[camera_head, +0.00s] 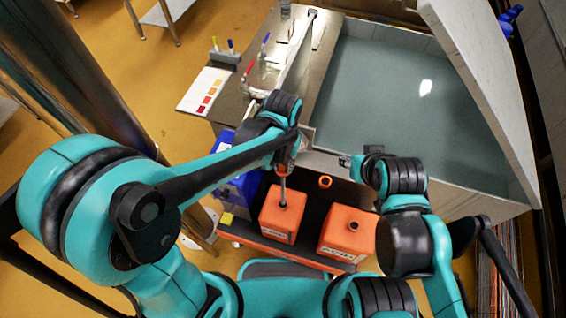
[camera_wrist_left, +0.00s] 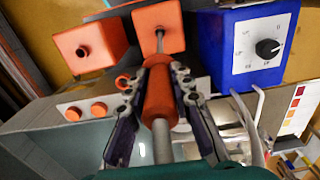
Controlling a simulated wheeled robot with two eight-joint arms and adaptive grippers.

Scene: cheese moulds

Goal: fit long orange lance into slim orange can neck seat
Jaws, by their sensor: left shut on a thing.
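My left gripper (camera_head: 287,165) is shut on the orange grip of the long lance (camera_wrist_left: 158,92). The lance's thin grey rod points down to the top of the left orange can (camera_head: 277,222). Its tip meets the can's dark neck opening; I cannot tell how deep it sits. The same can (camera_wrist_left: 150,17) shows in the wrist view, with the rod against its top. A second orange can (camera_head: 340,240), with an open neck, stands to the right. My right gripper (camera_head: 345,161) is above and right of the cans; its jaws are too small to read.
The cans stand on a dark cart with an orange edge. A loose orange ring (camera_head: 325,181) lies behind them. A blue box with a dial (camera_wrist_left: 252,48) is beside the left can. A large basin (camera_head: 400,100) and a steel counter (camera_head: 335,75) are beyond.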

